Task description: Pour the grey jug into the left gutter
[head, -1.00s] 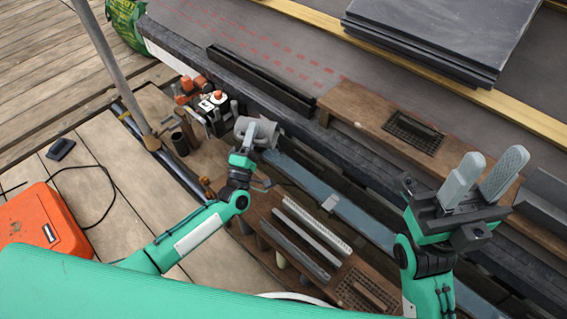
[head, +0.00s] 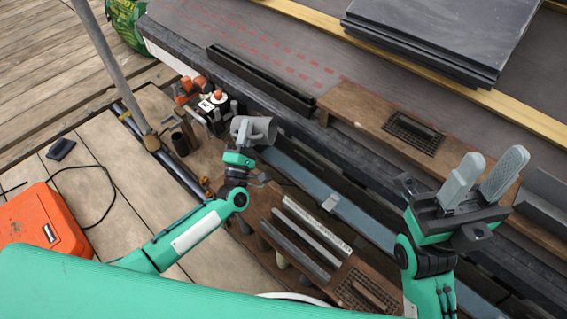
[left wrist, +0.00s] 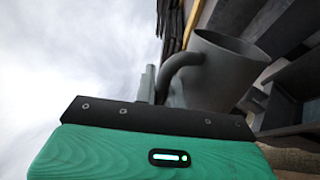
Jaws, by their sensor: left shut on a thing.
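The grey jug (head: 262,130) is held by its handle in my left gripper (head: 241,142), above the left end of the blue-grey gutter (head: 300,178). The jug looks tilted, with its mouth towards the right in the head view. In the left wrist view the jug (left wrist: 222,75) shows its rim and curved handle, with a grey finger (left wrist: 147,84) beside the handle. Its contents are hidden, and no stream shows. The gutter runs down to the right along the roof edge, with a grey clip (head: 330,202) on it. My right gripper (head: 492,163) is open and empty.
A black-and-orange item (head: 213,108) and dark cups (head: 180,143) stand left of the jug. A wooden plank with strips (head: 300,240) lies below the gutter. A black channel (head: 260,80) and slate stack (head: 430,35) lie on the roof. A pole (head: 110,65) stands left.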

